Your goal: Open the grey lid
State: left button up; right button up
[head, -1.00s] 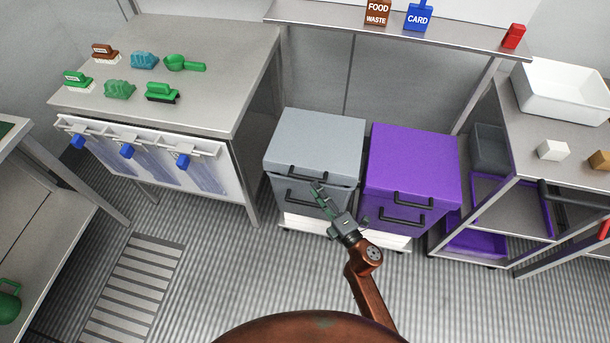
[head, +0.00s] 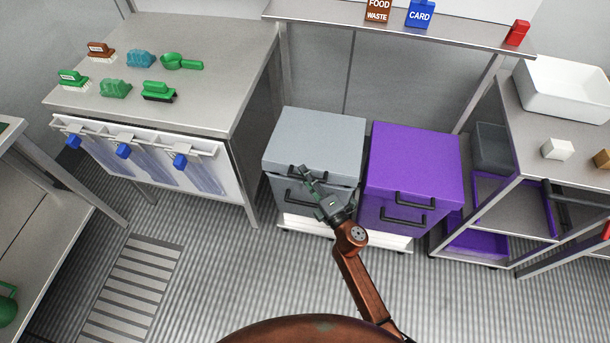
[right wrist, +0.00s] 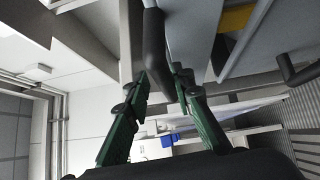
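A dark handle sits on the lid's front edge, and a second dark handle (head: 293,198) is lower on the drum's front. My right gripper (head: 304,170) is at the lid's front edge, partly covering the upper handle. In the right wrist view its two green fingers (right wrist: 159,77) are apart, with a dark bar (right wrist: 153,45), seemingly the handle, just ahead of and between the fingertips. Contact cannot be told. My left gripper is not in view.
A purple drum (head: 412,160) with a closed lid stands close on the right. A steel table (head: 215,95) with brushes and scoops is on the left. A shelf (head: 340,20) runs above and behind the drums. The floor in front is clear.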

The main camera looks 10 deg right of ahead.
grip_shut()
jog(key=shift+r, duration=0.2)
dwell(0.4)
pick_arm(q)
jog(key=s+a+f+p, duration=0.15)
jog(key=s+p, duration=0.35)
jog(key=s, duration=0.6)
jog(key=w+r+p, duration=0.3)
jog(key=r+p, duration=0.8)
jog(key=p, duration=0.1)
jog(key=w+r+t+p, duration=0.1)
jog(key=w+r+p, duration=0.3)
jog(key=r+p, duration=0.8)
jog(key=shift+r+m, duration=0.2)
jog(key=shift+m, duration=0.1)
pick_arm(e)
jog(key=w+d+r+m+g, duration=0.1)
jog(key=w+r+g, duration=0.1)
jog(key=w+r, duration=0.3)
jog(key=w+d+r+m+g+h, duration=0.1)
jog(key=w+r, duration=0.4)
jog(key=r, duration=0.8)
jog(key=shift+d+r+m+g, duration=0.35)
jog(key=shift+d+m, duration=0.2)
jog(key=shift+m, duration=0.25)
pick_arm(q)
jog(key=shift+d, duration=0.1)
